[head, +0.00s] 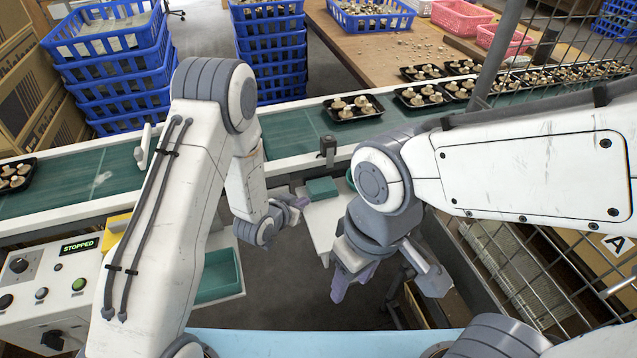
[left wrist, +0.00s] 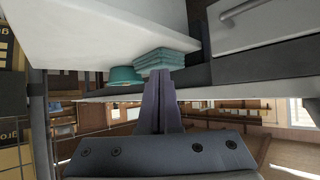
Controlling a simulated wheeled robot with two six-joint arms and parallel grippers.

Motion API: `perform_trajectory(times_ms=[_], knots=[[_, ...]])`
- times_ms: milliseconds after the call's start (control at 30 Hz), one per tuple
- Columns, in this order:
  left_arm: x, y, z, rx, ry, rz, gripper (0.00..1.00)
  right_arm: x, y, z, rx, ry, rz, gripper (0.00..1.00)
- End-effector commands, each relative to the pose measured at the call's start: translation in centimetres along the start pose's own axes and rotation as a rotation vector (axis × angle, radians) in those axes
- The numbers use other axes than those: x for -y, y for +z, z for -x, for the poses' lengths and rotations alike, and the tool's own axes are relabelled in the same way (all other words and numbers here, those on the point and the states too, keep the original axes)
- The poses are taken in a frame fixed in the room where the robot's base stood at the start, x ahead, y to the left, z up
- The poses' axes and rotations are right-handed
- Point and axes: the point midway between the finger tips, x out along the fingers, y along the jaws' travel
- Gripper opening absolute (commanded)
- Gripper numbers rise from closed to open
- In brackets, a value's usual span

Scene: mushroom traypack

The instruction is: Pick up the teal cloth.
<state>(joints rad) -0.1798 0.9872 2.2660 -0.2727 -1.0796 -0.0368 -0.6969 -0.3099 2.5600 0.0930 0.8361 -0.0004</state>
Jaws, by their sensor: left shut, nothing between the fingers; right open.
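The teal cloth (head: 322,188) lies folded on a small white shelf (head: 320,222) beside the conveyor. In the left wrist view the cloth (left wrist: 165,60) shows as a layered stack just past my fingertips. My left gripper (head: 299,203) is shut and empty, its fingers pointing toward the cloth from its left side. In the left wrist view its fingers (left wrist: 162,88) are together, with their tips close to the cloth; I cannot tell if they touch. My right gripper (head: 345,288) is open, low and nearer to me than the shelf, with its fingers pointing down.
A teal bowl (left wrist: 124,76) stands beside the cloth, mostly hidden by my right arm in the head view. The green conveyor (head: 290,132) runs behind, carrying black mushroom trays (head: 354,107). A teal bin (head: 220,275) and control box (head: 50,290) are at left. Wire fencing is at right.

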Motion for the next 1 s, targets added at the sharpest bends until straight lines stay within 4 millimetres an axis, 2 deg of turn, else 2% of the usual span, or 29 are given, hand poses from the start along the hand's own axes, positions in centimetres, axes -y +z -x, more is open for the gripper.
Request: perform_trajectory(times_ms=[200,467,567,600,1000], knots=[[-0.1,-3.0,-3.9,-0.003,0.001,-0.001,0.0,0.1,-0.1,1.1,0.0,0.0,0.0,0.5],[-0.1,-5.5,-7.8,0.0,0.001,0.0,0.0,0.1,-0.1,1.8,0.0,0.0,0.0,0.5],[-0.1,-4.6,-8.2,0.006,0.001,0.002,0.0,0.2,-0.1,2.3,0.0,0.0,0.0,0.5],[-0.1,-4.2,-8.6,0.003,0.0,0.001,0.0,0.1,-0.1,1.6,-0.001,0.0,0.0,0.5],[-0.1,-3.7,-8.7,0.009,0.0,0.001,0.0,0.1,-0.1,1.1,0.0,0.0,0.0,0.5]])
